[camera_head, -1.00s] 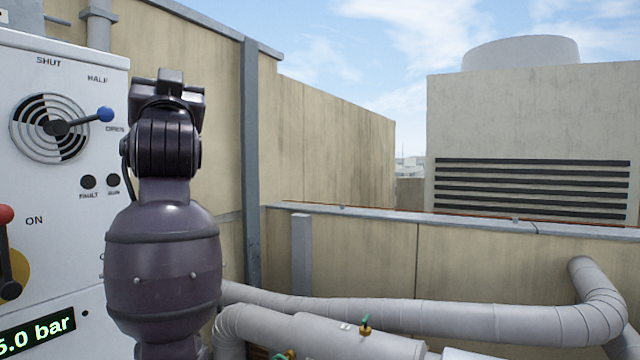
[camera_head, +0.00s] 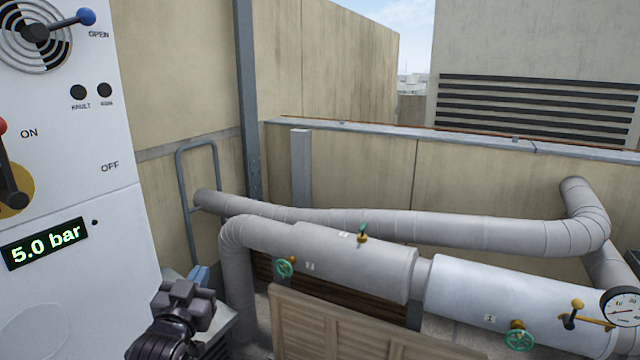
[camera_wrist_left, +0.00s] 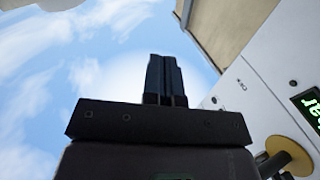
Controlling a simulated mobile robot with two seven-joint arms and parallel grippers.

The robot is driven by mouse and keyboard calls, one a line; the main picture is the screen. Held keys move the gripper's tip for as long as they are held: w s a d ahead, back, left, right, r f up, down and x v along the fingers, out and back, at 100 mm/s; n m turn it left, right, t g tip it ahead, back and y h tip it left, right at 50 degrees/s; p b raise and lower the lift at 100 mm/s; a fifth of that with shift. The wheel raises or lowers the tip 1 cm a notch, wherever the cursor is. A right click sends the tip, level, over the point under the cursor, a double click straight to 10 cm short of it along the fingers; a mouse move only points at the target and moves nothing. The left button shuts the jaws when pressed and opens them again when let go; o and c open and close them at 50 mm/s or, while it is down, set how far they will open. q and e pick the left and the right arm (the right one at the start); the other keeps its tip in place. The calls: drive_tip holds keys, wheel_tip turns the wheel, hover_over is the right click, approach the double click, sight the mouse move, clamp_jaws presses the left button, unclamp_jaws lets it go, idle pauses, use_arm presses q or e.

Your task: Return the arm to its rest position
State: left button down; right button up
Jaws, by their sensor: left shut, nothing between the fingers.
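My left arm's dark wrist and gripper (camera_head: 184,296) show low at the left in the head view, in front of the white cabinet's lower right side. In the left wrist view the two dark fingers of the left gripper (camera_wrist_left: 164,62) stand side by side, shut, with nothing between them. Sky and a pale wall lie behind them there. The rest of the left arm is out of the head view. My right gripper does not show in either view.
A white control cabinet (camera_head: 70,200) with levers and a "5.0 bar" display (camera_head: 45,243) stands at the left. Grey lagged pipes (camera_head: 400,228) and a white cylinder (camera_head: 470,295) with small valves fill the middle and right. A wooden panel (camera_head: 330,325) stands in front.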

use_arm(q)
drive_tip(key=s+a+f+g, duration=0.2)
drive_tip(key=s+f+g, duration=0.2)
drive_tip(key=s+f, duration=1)
drive_tip(key=s+a+f+n+g+y, duration=0.1)
drive_tip(key=s+a+f+g, duration=0.2)
drive_tip(key=s+f, duration=1.1)
wheel_tip(320, 180, down, 3)
drive_tip(key=shift+r+n+g+y, duration=0.1)
drive_tip(key=shift+n+g+y, duration=0.2)
drive_tip(key=shift+g, duration=0.2)
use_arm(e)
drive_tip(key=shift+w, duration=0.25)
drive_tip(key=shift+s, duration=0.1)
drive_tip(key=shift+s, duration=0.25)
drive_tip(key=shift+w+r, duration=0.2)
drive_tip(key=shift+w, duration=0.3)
